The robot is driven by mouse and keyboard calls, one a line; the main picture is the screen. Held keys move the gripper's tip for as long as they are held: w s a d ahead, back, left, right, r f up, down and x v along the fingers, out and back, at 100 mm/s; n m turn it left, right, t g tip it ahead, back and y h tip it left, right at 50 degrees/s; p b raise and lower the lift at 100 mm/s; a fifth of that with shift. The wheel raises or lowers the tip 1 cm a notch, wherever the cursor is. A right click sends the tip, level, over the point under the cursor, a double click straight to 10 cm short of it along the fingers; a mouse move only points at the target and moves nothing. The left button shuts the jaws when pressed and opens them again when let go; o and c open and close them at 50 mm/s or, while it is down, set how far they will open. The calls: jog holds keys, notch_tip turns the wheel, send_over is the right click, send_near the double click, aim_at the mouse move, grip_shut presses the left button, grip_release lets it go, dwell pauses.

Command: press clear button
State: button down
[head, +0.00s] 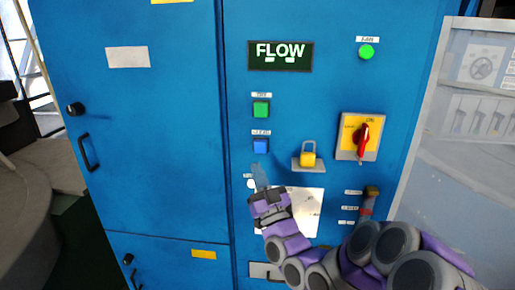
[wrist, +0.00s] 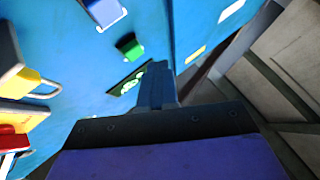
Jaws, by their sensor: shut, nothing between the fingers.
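The clear button is a square blue button (head: 260,146) under a small white label on the blue cabinet front, in the head view. It also shows at the top of the wrist view (wrist: 102,11), partly cut off. My gripper (head: 258,168) is shut and empty. In the head view its tips appear just below the blue button; I cannot tell whether they touch the panel. In the wrist view the closed fingers (wrist: 155,72) point at the panel, to the right of the blue and green buttons.
A green button (head: 261,109) sits above the blue one, under a FLOW display (head: 280,56). A yellow padlock (head: 308,156) and a red rotary switch (head: 363,140) are to the right. A round green fan button (head: 366,51) is at upper right. My arm covers the lower right panel.

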jog(key=p, duration=0.4)
send_near(257, 143)
jog(key=shift+s+a+r+x, duration=0.1)
jog(key=shift+x, duration=0.7)
jog(key=shift+s+a+r+x, duration=0.1)
jog(key=shift+s+x, duration=0.05)
jog(key=shift+x, duration=0.7)
jog(key=shift+s+a+r+x, duration=0.1)
jog(key=shift+x, duration=0.7)
jog(key=shift+w+d, duration=0.1)
jog(key=shift+w, duration=0.05)
jog(key=shift+w, duration=0.2)
jog(key=shift+w, duration=0.45)
dwell(0.8)
jog(key=shift+s, duration=0.15)
jog(key=shift+s+r+b, duration=0.1)
jog(key=shift+s+b, duration=0.45)
jog(key=shift+s, duration=0.25)
